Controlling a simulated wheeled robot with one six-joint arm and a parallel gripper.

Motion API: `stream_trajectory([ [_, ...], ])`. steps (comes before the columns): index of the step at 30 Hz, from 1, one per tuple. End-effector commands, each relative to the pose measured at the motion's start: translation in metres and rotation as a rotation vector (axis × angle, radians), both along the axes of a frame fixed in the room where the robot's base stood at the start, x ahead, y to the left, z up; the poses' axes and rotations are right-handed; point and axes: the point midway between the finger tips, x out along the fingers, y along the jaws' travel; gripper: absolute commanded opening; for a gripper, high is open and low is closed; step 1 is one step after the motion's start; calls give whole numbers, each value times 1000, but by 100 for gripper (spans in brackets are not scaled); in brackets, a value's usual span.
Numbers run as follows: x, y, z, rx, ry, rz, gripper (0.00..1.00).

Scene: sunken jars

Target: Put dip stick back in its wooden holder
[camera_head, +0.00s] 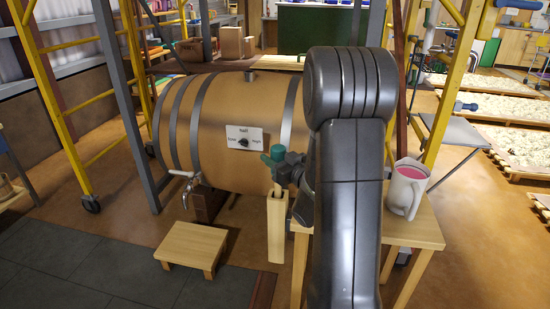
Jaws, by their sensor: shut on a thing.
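The dip stick's teal handle (272,157) is at the middle of the view, in front of the barrel's right part. My gripper (283,163) is shut on it, coming in from the right. The wooden holder (277,232) is a tall, narrow, pale box beside the small table, directly below my gripper. Little of the stick's shaft shows between gripper and holder. I cannot tell whether its lower end is inside the holder or in front of it. My own arm hides the area to the right of the gripper.
A large wooden barrel (225,105) with metal bands, a labelled dial plate (245,138) and a tap (186,181) lies behind. A low wooden stool (191,243) stands at front left.

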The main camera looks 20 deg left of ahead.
Motion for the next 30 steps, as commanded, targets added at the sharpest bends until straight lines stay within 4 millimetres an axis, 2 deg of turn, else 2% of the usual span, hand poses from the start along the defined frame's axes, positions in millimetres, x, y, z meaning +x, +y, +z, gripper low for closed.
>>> stream_trajectory([
  [8, 0, 0, -7, 1, 0, 0, 13],
  [30, 0, 0, -80, 1, 0, 0, 13],
])
